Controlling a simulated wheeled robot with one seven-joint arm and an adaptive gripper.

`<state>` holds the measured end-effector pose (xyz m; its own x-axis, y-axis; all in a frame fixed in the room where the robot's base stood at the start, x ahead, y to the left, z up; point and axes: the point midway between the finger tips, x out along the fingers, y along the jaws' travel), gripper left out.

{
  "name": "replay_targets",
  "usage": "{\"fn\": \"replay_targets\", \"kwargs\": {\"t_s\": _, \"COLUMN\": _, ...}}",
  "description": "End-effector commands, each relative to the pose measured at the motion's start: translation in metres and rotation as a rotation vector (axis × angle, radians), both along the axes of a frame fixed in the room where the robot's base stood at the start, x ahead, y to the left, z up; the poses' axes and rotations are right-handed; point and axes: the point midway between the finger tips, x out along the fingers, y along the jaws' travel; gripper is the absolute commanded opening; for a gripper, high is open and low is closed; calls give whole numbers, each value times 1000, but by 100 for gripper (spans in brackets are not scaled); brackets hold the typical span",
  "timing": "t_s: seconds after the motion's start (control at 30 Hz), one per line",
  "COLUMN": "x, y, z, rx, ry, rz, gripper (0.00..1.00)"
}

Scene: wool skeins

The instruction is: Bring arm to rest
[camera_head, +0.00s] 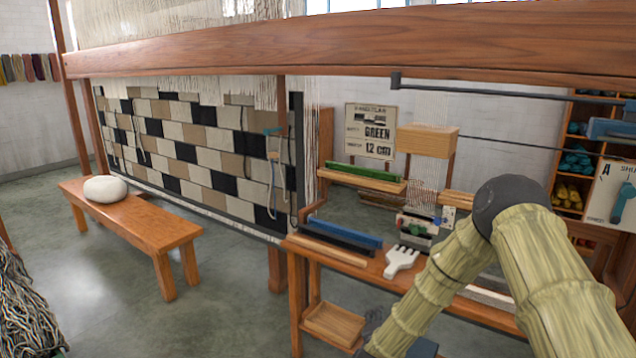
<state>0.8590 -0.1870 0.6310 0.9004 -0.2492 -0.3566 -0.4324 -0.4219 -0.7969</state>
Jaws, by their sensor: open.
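My arm (555,270) is in the lower right of the head view, wrapped in a ribbed yellow-green sleeve. Its dark elbow joint (508,203) is bent at the top. From there the forearm (435,285) slopes down and left in front of the wooden workbench (345,266). The forearm runs to the bottom edge of the picture, where a little blue and grey shows at its end. My gripper's fingers are not in view. I cannot tell whether the forearm touches the bench.
The bench holds a white comb-like tool (401,262) and blue bars (345,233). A large loom with a checked weaving (200,140) stands behind. A wooden seat (150,228) bears a pale rounded cushion (105,189). Yarn shelves (562,170) stand right.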

Motion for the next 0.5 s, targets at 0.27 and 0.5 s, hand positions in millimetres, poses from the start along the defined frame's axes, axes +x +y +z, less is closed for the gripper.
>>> {"fn": "replay_targets", "kwargs": {"t_s": 0.27, "x": -119, "y": 11, "z": -117, "rx": -169, "ry": 318, "rz": 257, "gripper": 55}}
{"fn": "replay_targets", "kwargs": {"t_s": 0.5, "x": -237, "y": 7, "z": -189, "rx": -289, "ry": 582, "rz": 486, "gripper": 55}}
